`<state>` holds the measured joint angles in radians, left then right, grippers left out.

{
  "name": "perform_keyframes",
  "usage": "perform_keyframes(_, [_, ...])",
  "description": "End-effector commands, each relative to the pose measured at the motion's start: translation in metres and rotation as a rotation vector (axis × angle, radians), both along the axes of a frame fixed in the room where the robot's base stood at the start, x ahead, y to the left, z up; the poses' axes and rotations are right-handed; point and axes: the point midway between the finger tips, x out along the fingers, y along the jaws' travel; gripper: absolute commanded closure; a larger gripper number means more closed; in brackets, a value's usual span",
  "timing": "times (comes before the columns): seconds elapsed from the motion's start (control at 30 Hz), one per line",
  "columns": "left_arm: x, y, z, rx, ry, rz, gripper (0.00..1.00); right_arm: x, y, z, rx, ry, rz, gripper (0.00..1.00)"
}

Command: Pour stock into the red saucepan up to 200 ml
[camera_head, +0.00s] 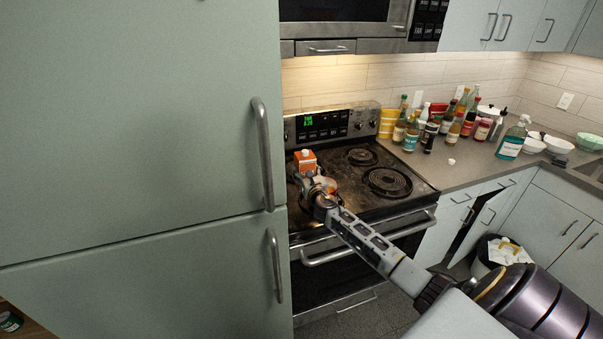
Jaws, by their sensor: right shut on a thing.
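My right gripper (314,184) reaches in from the lower right over the left front of the coil stove (400,202). It is shut on an orange carton with a white cap (305,160), which looks close to upright. The carton's lower part is hidden by the gripper. A small reddish-orange patch, seemingly the red saucepan (331,186), shows just right of the gripper. Most of it is hidden behind my gripper and arm, so its contents cannot be seen. My left gripper is not in view.
A tall pale green fridge (140,120) fills the left. Bare coil burners (388,182) lie right of the gripper. Several bottles (430,133) crowd the counter beyond the stove. A microwave (345,20) hangs above. A bin (490,256) stands by a partly open cabinet door.

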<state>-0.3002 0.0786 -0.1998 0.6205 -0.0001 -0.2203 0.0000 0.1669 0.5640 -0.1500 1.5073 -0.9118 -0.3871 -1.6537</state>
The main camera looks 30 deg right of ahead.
Motion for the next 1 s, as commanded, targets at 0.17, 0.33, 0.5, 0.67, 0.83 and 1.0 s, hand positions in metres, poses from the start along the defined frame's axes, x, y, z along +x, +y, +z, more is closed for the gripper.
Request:
perform_keyframes(0.17, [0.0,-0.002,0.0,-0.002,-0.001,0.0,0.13,0.0,-0.002,0.002,-0.007,-0.001,0.0,0.79])
perform_keyframes(0.33, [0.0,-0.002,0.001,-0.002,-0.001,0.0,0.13,0.0,-0.002,0.004,-0.006,-0.002,0.0,0.79])
perform_keyframes(0.5, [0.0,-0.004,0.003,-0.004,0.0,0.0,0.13,0.001,-0.002,0.012,-0.006,-0.003,0.001,0.79])
perform_keyframes(0.67, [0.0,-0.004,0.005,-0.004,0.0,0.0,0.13,0.0,-0.001,0.021,-0.007,-0.003,0.001,0.79])
perform_keyframes(0.83, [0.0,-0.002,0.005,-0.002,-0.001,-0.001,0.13,0.0,-0.002,0.031,-0.007,-0.004,0.0,0.79])
perform_keyframes(1.0, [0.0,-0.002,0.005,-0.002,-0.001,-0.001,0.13,0.001,-0.002,0.04,-0.007,-0.003,0.001,0.79])
